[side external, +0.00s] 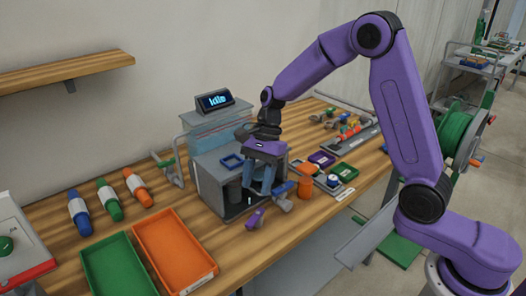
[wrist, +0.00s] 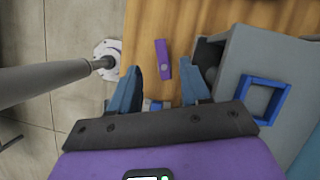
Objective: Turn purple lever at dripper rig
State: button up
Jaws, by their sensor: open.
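The purple lever (side external: 256,218) sticks out low at the front of the grey dripper rig (side external: 209,184). In the wrist view the purple lever (wrist: 162,59) lies over the wood, just beyond the fingertips and roughly midway between them. My gripper (side external: 258,190) is in front of the rig, pointing down above the lever, open with nothing between its fingers. In the wrist view my gripper (wrist: 163,82) shows both blue fingers spread, apart from the lever. The grey rig box (wrist: 270,65) stands to the right there. The lever's pivot is not clear.
A blue square frame (wrist: 263,97) sits on the rig's top. A display (side external: 214,101) reads "Idle". An orange cup (side external: 305,187) stands right of my gripper. Green (side external: 112,268) and orange (side external: 172,250) trays lie to the left. Bare wood lies in front of the lever.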

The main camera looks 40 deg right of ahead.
jog(key=v, duration=0.7)
jog(key=shift+r, duration=0.3)
dwell(1.3)
jog(key=r+m+t+h, duration=0.15)
jog(key=m+h, duration=0.25)
jog(key=m, duration=3.2)
send_over(251, 222)
notch_tip(251, 222, down, 18)
jog(key=shift+r, duration=0.1)
grip_shut()
